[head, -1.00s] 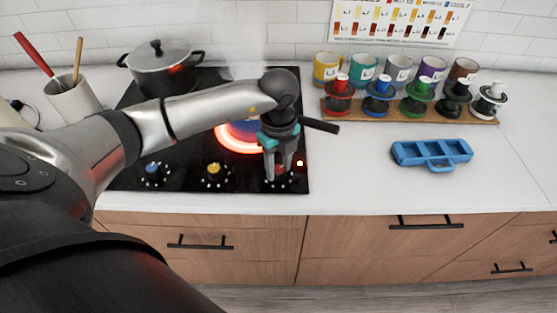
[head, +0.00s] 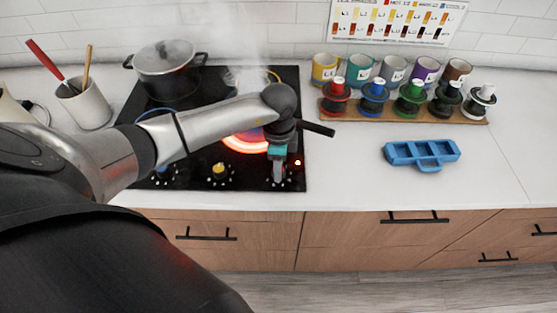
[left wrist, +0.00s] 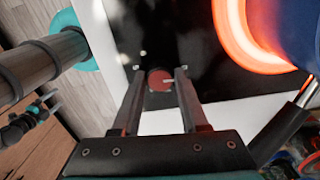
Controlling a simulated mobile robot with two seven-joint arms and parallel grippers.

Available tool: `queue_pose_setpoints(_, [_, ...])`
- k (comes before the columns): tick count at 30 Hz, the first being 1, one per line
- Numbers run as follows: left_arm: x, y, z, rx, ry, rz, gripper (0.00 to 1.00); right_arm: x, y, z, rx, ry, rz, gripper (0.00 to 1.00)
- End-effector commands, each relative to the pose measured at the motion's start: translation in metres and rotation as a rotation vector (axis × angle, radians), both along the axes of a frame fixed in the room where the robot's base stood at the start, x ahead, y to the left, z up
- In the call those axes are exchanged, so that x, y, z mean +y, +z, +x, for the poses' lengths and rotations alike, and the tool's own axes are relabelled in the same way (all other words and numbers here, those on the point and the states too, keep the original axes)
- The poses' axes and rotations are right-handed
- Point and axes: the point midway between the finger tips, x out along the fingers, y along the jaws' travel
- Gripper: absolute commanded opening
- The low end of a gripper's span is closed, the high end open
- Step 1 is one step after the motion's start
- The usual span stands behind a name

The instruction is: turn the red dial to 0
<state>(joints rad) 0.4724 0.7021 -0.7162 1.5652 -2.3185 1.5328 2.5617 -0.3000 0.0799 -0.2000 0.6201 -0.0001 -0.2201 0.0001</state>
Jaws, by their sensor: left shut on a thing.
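The red dial (left wrist: 160,80) sits at the front right of the black cooktop (head: 200,184), at the end of a row with a blue and a yellow dial. My left gripper (head: 278,178) points down over it and is shut on it. In the left wrist view the dial's round red face shows between the two fingertips, with a pale mark on its right side. In the head view the gripper hides most of the dial, and its setting cannot be read. A dark part with teal marks (left wrist: 25,120), which looks like my right gripper, shows small at the left wrist view's edge.
A burner glows (head: 245,142) just behind the gripper. A lidded pot (head: 167,70) stands back left, with steam rising nearby. A yellow dial (head: 219,170) is to the left. A blue tray (head: 421,153) lies right on the counter, with much clear counter around it.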

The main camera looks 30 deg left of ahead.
Motion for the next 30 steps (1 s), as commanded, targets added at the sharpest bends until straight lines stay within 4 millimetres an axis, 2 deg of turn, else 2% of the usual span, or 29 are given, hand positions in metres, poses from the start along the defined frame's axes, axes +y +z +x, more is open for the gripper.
queue_pose_setpoints(8, [0.001, 0.0017, 0.0009, -0.002, 0.084, 0.002, 0.0, 0.0, 0.0083, -0.0001, 0.0, 0.0, 0.0, 0.86])
queue_pose_setpoints(23, [0.001, 0.0012, 0.0013, -0.003, 0.099, 0.001, 0.0, 0.0, 0.0088, -0.0001, 0.0, 0.0, 0.0, 0.86])
queue_pose_setpoints(24, [0.0009, 0.0011, 0.0012, -0.003, 0.099, 0.001, 0.48, 0.0, 0.0088, -0.0001, 0.0, 0.0, 0.0, 0.86])
queue_pose_setpoints(30, [0.0006, 0.0006, 0.0007, -0.002, 0.097, 0.001, 0.7, 0.0, 0.0087, -0.0001, 0.0, 0.0, 0.0, 0.86])
